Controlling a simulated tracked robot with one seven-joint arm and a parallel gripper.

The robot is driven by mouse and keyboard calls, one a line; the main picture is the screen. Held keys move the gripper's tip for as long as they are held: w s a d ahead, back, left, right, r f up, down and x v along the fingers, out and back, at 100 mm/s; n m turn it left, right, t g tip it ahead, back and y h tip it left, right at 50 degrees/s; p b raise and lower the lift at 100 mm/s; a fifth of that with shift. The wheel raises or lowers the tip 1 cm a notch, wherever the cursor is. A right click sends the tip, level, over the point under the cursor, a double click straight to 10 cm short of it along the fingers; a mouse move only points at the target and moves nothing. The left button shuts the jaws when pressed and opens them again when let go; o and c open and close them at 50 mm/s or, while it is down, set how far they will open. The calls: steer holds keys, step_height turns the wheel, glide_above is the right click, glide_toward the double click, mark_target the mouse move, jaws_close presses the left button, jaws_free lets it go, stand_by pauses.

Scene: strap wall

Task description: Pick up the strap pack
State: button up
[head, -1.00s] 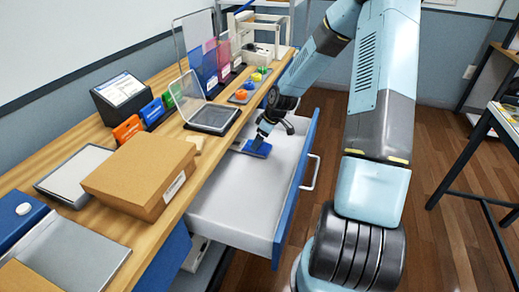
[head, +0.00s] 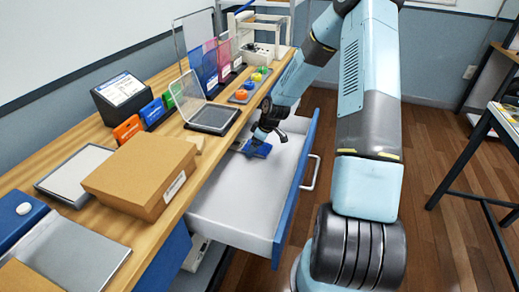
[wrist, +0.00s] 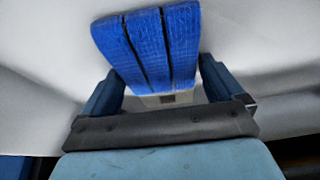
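The strap pack (head: 258,150) is a small blue block in the open pale drawer, near its far end. In the wrist view the strap pack (wrist: 150,40) shows as several ribbed blue bands side by side, tilted in the picture. My gripper (head: 260,137) points down at it in the drawer. In the wrist view my gripper (wrist: 162,78) has one finger at each side of the pack's lower end, both very close to it. Whether the fingers press on it cannot be told.
The open drawer (head: 235,205) has a blue front with a pale handle (head: 312,172), and its near part is empty. The wooden bench (head: 160,215) beside it carries a cardboard box (head: 140,172), a clear-lidded case (head: 212,118) and coloured knobs (head: 250,84).

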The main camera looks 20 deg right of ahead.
steer(key=c, duration=0.5)
steer(key=shift+s+r, duration=0.1)
steer(key=shift+r, duration=0.2)
step_height(320, 180, up, 7)
steer(key=shift+f, duration=0.1)
steer(key=s+a, duration=0.2)
steer(key=s, duration=0.4)
steer(key=s+a, duration=0.3)
steer(key=s, duration=0.3)
steer(key=s+a, duration=0.3)
steer(key=s, duration=0.3)
steer(key=shift+a+f, duration=0.2)
